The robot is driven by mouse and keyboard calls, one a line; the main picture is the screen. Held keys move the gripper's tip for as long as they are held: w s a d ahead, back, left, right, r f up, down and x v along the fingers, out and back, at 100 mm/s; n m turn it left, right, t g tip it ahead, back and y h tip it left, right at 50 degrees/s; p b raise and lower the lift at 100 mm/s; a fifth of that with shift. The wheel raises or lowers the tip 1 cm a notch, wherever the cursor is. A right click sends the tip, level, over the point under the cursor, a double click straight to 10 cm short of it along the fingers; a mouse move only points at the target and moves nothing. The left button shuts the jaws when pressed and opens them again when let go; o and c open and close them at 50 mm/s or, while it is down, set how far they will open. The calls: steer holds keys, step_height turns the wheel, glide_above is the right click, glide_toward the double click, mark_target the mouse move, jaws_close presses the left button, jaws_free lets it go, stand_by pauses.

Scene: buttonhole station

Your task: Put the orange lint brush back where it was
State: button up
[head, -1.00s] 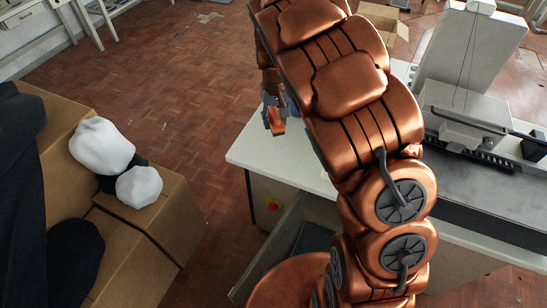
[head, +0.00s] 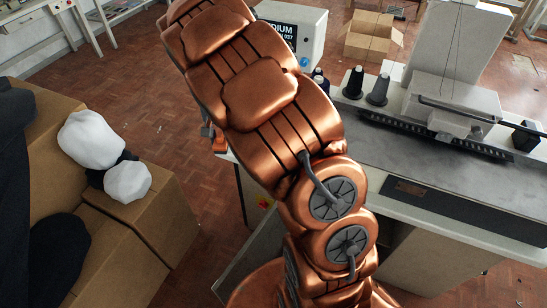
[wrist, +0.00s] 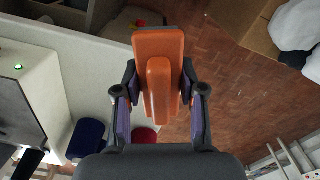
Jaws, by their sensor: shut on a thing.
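The orange lint brush (wrist: 172,48) is in my gripper (wrist: 160,110), which is shut on it between its two purple-padded fingers. In the wrist view the brush's broad orange part points away from the palm, with a narrower orange ridge over it. In the head view only a bit of orange brush (head: 219,144) and part of my gripper (head: 209,132) show at the left of my arm, close to the table's left corner. My arm hides the rest. I cannot tell where the brush stood before.
The pale worktable (head: 505,216) carries a sewing machine (head: 455,100), dark thread cones (head: 378,90) and a white labelled box (head: 300,35). Blue and red round things (wrist: 87,138) lie below my gripper in the wrist view. Cardboard boxes (head: 140,225) with white bundles (head: 92,140) stand left. Floor between is clear.

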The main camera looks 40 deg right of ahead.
steer(key=s+d+f+m+b, duration=1.1)
steer(key=d+f+m+b, duration=0.25)
steer(key=m, duration=0.85)
steer(key=w+d+p, duration=0.1)
steer(key=w+d, duration=0.1)
steer(key=w, duration=0.1)
steer(key=w+d+f+p, duration=0.1)
steer(key=w+d, duration=0.1)
steer(key=w, duration=0.2)
steer(key=w+d, duration=0.2)
steer(key=w, duration=0.2)
steer(key=shift+w+f+p, duration=0.25)
steer(key=shift+p, duration=0.15)
steer(key=shift+w+d+f, duration=0.15)
steer(key=shift+w+d, duration=0.2)
steer(key=shift+w, duration=0.2)
steer(key=shift+w+d+f, duration=0.1)
steer(key=shift+w+d, duration=0.2)
steer(key=shift+w, duration=0.2)
steer(key=shift+f+p, duration=0.75)
steer(key=shift+f, duration=1)
steer(key=o, duration=1.2)
steer(key=shift+f, duration=0.1)
